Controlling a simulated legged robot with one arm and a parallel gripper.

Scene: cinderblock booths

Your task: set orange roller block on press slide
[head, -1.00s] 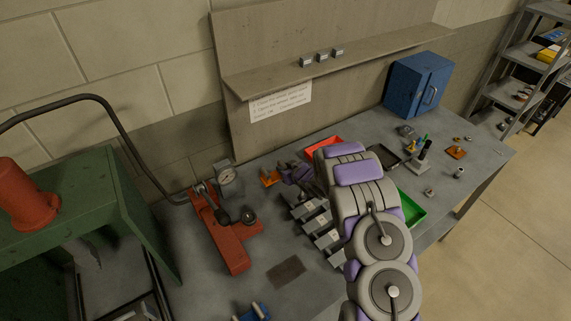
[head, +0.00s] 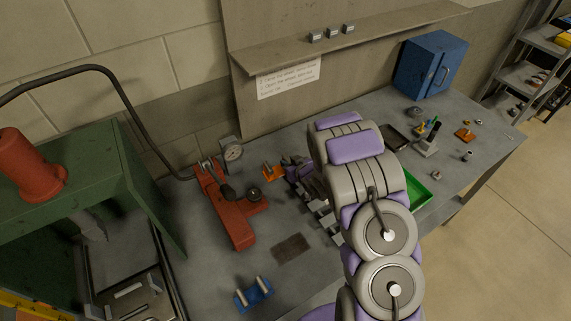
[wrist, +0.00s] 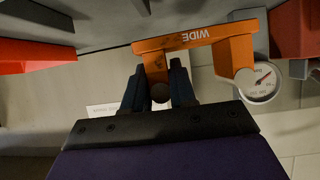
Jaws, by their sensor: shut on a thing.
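The orange roller block (wrist: 190,40), marked WIDE, is between the fingers of my gripper (wrist: 159,78) in the wrist view. The fingers are shut on one end of it; the other end extends to the right. In the head view the orange block (head: 272,172) shows small near the back of the bench, just left of my gripper (head: 288,163), which my arm partly hides. The green press frame (head: 60,140) stands at the left. A metal part low inside the frame (head: 135,290) looks like the press slide, cut by the picture edge.
A red hand pump (head: 232,215) with a gauge (head: 232,152) stands between the press and the orange block. A blue roller block (head: 253,292) lies at the bench front. Grey blocks (head: 325,215) and a green tray (head: 416,190) are beside my arm.

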